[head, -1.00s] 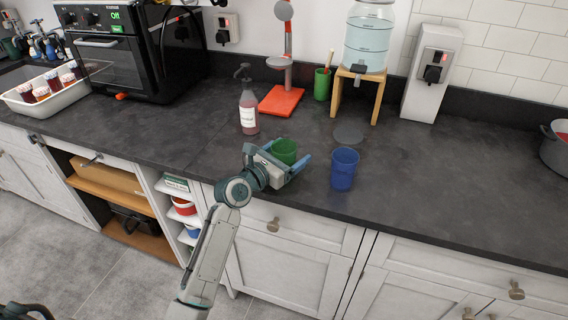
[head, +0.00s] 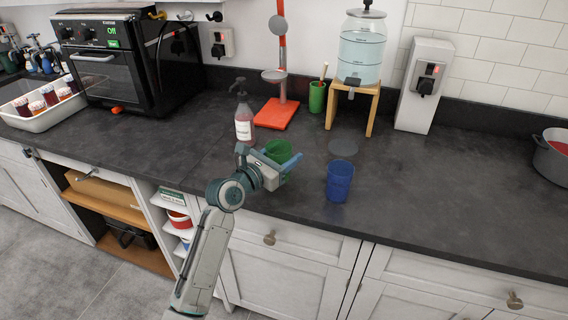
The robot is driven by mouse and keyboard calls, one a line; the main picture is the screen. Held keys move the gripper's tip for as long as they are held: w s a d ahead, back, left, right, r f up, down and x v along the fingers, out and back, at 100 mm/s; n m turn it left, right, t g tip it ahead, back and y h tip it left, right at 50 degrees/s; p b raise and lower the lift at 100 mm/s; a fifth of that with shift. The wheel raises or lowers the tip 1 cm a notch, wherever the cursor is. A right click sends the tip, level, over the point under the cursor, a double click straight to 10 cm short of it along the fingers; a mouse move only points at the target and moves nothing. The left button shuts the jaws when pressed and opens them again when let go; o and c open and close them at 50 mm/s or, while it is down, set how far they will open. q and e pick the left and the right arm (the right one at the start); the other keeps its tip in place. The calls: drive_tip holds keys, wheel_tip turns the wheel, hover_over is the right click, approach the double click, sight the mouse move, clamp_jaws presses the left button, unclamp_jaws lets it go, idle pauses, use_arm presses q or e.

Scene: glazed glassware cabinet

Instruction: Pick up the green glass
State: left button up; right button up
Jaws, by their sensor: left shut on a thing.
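The green glass (head: 278,148) is at the front part of the dark counter, left of a blue glass (head: 340,181). My left gripper (head: 280,162) is shut on the green glass, with its fingers on either side of it. The gripper hides the lower part of the green glass, so I cannot tell whether its base touches the counter. The blue glass stands upright on the counter, apart from the gripper. My right gripper is not in view.
A soap bottle (head: 244,118) stands behind the gripper. A red-based stand (head: 276,113), a green cup (head: 317,97) and a water dispenser (head: 361,48) on a wooden stand (head: 355,86) are further back. A grey disc (head: 343,147) lies behind the blue glass.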

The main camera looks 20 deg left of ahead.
use_arm(q)
drive_tip(key=s+a+r, duration=0.1)
drive_tip(key=s+a, duration=0.8)
drive_tip(key=a, duration=0.3)
drive_tip(key=shift+s+a+b, duration=0.2)
drive_tip(key=shift+s+b, duration=0.1)
drive_tip(key=shift+s, duration=0.1)
